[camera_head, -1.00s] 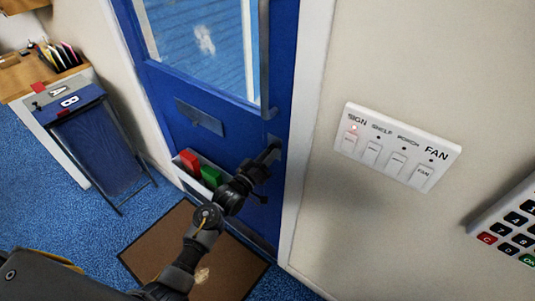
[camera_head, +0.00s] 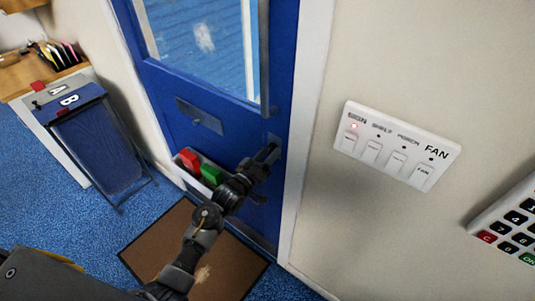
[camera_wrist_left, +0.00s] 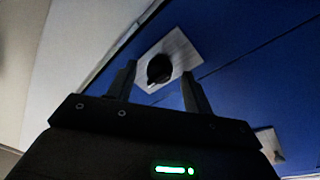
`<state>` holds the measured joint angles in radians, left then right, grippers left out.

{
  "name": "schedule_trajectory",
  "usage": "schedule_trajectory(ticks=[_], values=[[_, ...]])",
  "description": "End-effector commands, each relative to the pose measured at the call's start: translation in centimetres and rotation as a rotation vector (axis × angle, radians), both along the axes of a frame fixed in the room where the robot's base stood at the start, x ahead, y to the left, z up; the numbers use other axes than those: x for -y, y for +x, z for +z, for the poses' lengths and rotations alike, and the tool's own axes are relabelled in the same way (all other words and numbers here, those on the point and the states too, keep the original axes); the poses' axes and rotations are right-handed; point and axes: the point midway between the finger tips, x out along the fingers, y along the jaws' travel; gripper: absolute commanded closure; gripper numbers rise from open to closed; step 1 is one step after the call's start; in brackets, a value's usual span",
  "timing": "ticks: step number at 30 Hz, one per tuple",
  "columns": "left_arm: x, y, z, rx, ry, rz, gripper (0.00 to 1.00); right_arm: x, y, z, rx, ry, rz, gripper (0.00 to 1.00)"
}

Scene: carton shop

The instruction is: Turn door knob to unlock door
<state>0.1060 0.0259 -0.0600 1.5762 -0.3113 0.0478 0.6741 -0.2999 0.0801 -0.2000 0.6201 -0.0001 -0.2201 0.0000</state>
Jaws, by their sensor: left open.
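The blue door (camera_head: 215,85) with a window stands closed in its white frame. In the left wrist view, the dark round door knob (camera_wrist_left: 160,69) sits on a pale square plate (camera_wrist_left: 180,57) on the blue door. My left gripper (camera_head: 270,152) is at the door's right edge, in front of the knob, which it mostly hides in the head view. In the left wrist view, the open fingers of the left gripper (camera_wrist_left: 158,88) stand on either side of the knob; I cannot tell whether they touch it. My right gripper is not in view.
A white switch panel (camera_head: 395,147) and a keypad (camera_head: 512,220) are on the wall at right. A holder with a red block (camera_head: 189,159) and a green block (camera_head: 211,174) is low on the door. A brown mat (camera_head: 195,255) lies below. A blue stand (camera_head: 95,145) is at left.

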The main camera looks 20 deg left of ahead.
Motion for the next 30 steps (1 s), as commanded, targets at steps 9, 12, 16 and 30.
schedule_trajectory(ticks=[9, 12, 16, 30], values=[[-2.1, -5.2, -1.2, -0.001, 0.002, 0.001, 0.49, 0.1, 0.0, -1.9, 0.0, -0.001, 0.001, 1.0], [-2.7, -6.9, -1.5, -0.002, 0.001, 0.001, 0.49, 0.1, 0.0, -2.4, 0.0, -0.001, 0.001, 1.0], [-3.4, -8.5, -1.6, -0.001, 0.001, 0.0, 0.49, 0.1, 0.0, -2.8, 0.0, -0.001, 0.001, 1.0], [-3.8, -9.6, -1.5, -0.001, 0.0, 0.001, 0.49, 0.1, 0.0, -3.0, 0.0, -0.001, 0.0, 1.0]])
